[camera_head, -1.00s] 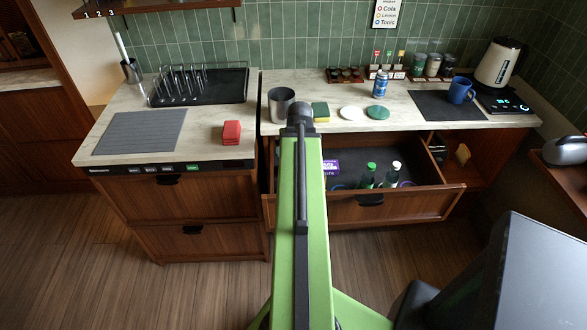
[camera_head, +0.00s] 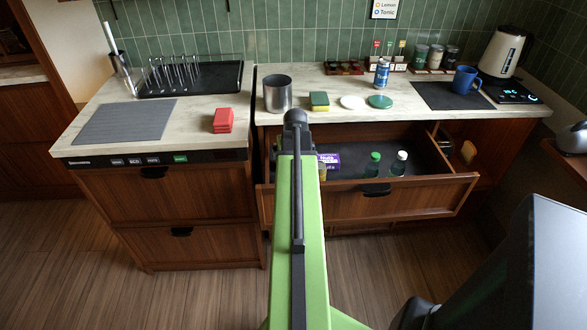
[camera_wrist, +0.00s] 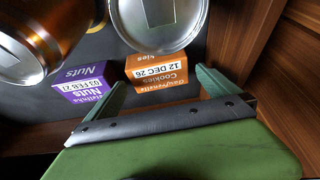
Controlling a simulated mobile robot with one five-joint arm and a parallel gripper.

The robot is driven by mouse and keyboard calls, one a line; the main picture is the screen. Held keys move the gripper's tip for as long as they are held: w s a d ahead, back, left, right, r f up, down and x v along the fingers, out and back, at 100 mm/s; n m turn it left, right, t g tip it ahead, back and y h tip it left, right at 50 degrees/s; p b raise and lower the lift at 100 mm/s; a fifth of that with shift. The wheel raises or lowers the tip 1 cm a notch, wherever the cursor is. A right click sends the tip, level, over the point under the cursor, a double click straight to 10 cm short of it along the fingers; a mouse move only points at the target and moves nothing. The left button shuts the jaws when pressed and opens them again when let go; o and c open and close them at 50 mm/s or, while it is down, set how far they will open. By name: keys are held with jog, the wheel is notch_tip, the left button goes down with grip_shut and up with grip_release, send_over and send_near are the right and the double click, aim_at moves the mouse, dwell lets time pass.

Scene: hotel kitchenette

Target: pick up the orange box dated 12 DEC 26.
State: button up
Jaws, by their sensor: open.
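The orange box (camera_wrist: 158,69) labelled Cookies, 12 DEC 26, is in the drawer in the wrist view, its text upside down. My gripper (camera_wrist: 162,80) is open, with one green finger at each side of the box's near end. I cannot tell whether the fingers touch it. A purple Nuts box (camera_wrist: 82,82), dated 03 FEB 27, stands just left of the left finger. It also shows in the head view (camera_head: 329,160). In the head view my arm hides the gripper and the orange box.
A can with a silver lid (camera_wrist: 160,22) stands behind the orange box, and a copper-coloured can (camera_wrist: 45,30) is at the upper left. The open drawer (camera_head: 400,193) also holds two green-capped or white-capped bottles (camera_head: 373,166). A wooden drawer wall (camera_wrist: 270,70) rises close on the right.

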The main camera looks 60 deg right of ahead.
jog(key=b+x, duration=0.2)
jog(key=x, duration=0.2)
jog(key=shift+d, duration=0.1)
jog(key=shift+s+r, duration=0.1)
jog(key=shift+r, duration=0.05)
jog(key=c, duration=1.3)
notch_tip(320, 180, up, 10)
jog(key=p, duration=1)
jog(key=shift+r, duration=0.15)
